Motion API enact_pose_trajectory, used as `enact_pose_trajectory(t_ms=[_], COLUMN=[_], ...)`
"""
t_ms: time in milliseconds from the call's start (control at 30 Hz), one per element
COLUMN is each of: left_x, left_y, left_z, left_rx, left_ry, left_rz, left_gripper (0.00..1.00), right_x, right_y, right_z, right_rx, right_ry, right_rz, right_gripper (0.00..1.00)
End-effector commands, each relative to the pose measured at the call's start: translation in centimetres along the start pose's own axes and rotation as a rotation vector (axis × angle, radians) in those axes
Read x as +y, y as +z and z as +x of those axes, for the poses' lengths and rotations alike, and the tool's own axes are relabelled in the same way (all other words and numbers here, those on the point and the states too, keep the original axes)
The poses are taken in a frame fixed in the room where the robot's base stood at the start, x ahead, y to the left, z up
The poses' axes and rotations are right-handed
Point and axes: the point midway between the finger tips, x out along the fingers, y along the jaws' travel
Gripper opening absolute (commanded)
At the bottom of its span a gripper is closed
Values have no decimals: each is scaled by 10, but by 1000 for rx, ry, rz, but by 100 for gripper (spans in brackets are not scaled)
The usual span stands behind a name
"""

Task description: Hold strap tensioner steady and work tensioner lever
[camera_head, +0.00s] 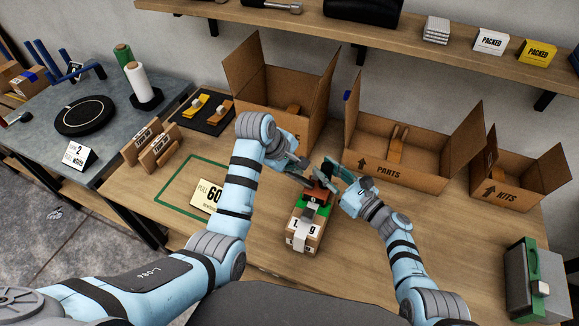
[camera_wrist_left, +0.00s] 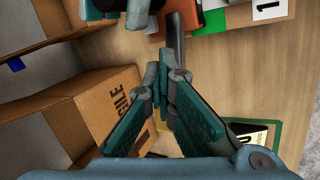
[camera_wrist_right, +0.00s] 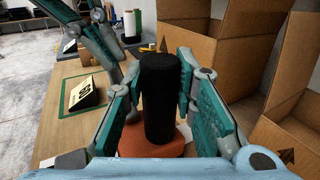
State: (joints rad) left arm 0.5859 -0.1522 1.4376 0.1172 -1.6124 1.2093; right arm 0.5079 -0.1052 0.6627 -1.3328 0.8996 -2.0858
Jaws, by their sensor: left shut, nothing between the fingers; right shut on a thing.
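The strap tensioner has an orange-brown body (camera_head: 318,189) and sits on a small strapped carton (camera_head: 303,238) with a green patch and a white label. In the right wrist view its black upright handle (camera_wrist_right: 160,98) stands between the fingers of my right gripper (camera_wrist_right: 160,85), which is shut on it above the orange base (camera_wrist_right: 146,140). My left gripper (camera_wrist_left: 163,68) is shut and empty. Its tips are close to the end of the grey tensioner lever (camera_wrist_left: 175,38); I cannot tell if they touch. The grippers hide much of the tensioner in the head view.
Open cardboard boxes (camera_head: 375,172) line the back of the table. A yellowish sign (camera_head: 207,196) and a green outline lie left of the carton. A grey-green device (camera_head: 533,280) stands at the right edge. Bare wood shows in front of the boxes.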

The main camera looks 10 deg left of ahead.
Motion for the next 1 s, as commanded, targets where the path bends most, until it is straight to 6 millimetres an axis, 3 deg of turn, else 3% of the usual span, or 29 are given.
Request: enact_pose_trajectory(t_ms=[1000], left_x=[-9], left_y=[-7], left_z=[10], left_rx=[0], left_ry=[-6], left_rz=[-1], left_gripper=[0], right_x=[0], right_y=[1], right_z=[0], right_rx=[-3], right_ry=[1], right_rz=[1], right_gripper=[0])
